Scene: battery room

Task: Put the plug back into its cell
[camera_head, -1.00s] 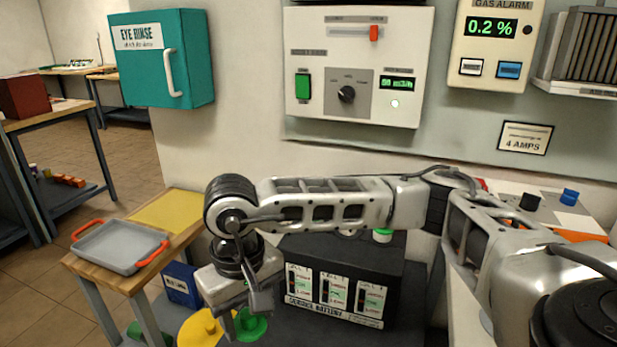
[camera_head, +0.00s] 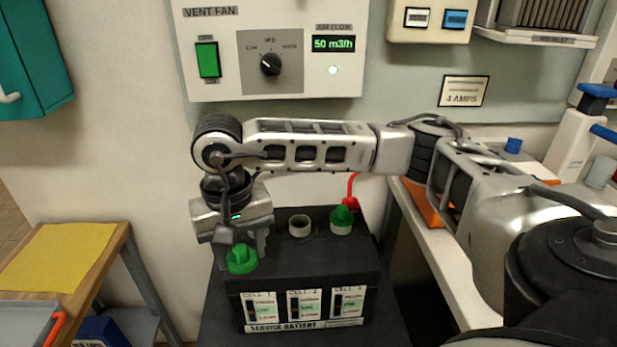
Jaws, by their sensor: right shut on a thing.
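My right gripper (camera_head: 240,252) is shut on a green plug (camera_head: 242,262), a round cap with a raised grip. It holds the plug over the left end of the black service battery (camera_head: 350,266). The middle cell's opening (camera_head: 300,226) shows as an uncovered pale ring. A second green plug (camera_head: 341,217) sits on a white collar at the right cell. The left cell's opening is hidden behind the gripper and plug. I cannot tell whether the held plug touches the battery top. My left gripper is not in view.
A red cable end (camera_head: 351,190) rises behind the right plug. A side table with a yellow mat (camera_head: 62,257) and a grey tray (camera_head: 25,325) stands at left. A white bench (camera_head: 447,253) is right of the battery. The vent fan panel (camera_head: 270,110) hangs behind.

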